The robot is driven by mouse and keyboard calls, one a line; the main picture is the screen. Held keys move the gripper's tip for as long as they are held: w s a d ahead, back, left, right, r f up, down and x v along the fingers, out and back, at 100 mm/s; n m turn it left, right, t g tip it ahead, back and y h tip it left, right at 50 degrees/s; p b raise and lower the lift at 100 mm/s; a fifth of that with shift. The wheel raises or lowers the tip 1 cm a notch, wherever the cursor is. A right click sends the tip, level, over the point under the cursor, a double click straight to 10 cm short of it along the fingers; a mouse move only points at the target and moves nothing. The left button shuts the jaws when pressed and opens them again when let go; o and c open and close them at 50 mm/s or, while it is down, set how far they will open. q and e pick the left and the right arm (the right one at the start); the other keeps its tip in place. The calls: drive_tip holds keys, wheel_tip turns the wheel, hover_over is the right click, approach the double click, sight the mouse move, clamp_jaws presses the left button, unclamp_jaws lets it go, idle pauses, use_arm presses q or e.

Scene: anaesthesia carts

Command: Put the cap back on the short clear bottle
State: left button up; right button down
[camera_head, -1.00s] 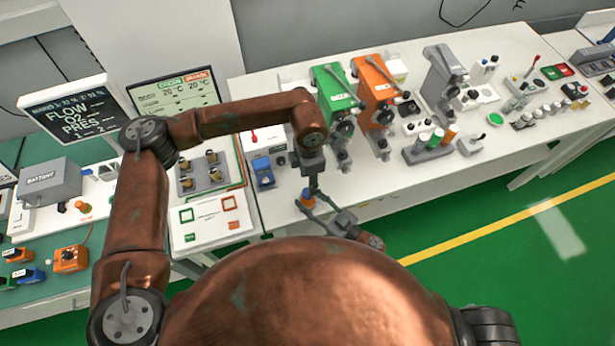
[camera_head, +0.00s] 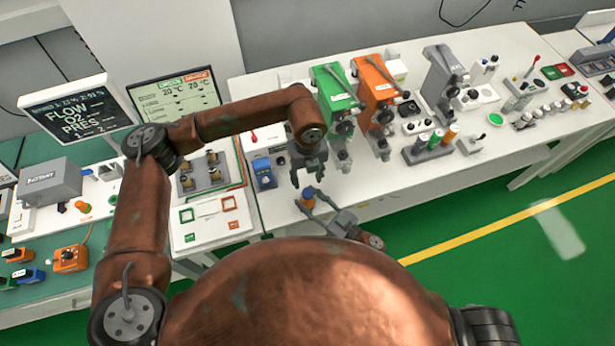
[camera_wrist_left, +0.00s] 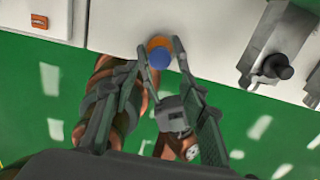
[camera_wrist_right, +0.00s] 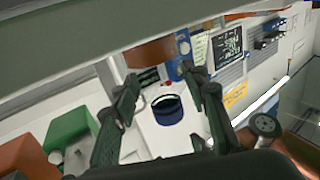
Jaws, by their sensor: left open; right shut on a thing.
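A small blue-and-orange piece (camera_head: 307,197) is between the fingers of my right gripper (camera_head: 312,201), at the bench's front edge. In the left wrist view, a blue disc (camera_wrist_left: 160,59) overlaps an orange ring (camera_wrist_left: 154,42). In the right wrist view, a dark blue round piece (camera_wrist_right: 168,111) shows between the fingers. My left gripper (camera_head: 309,183) is open and empty just above it, fingers pointing down. I cannot make out the clear bottle's walls, or tell whether the blue part is its cap or how it is seated.
A blue device (camera_head: 264,173) stands to the left on the white bench (camera_head: 375,185). Green (camera_head: 337,93) and orange (camera_head: 377,88) units stand behind. A grey rack of cylinders (camera_head: 430,147) is to the right. The bench's front strip right of my grippers is clear.

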sight(307, 192)
use_arm(q)
drive_tip(key=shift+f, duration=0.1)
drive_tip(key=shift+f, duration=3.95)
drive_tip(key=shift+c, duration=0.7)
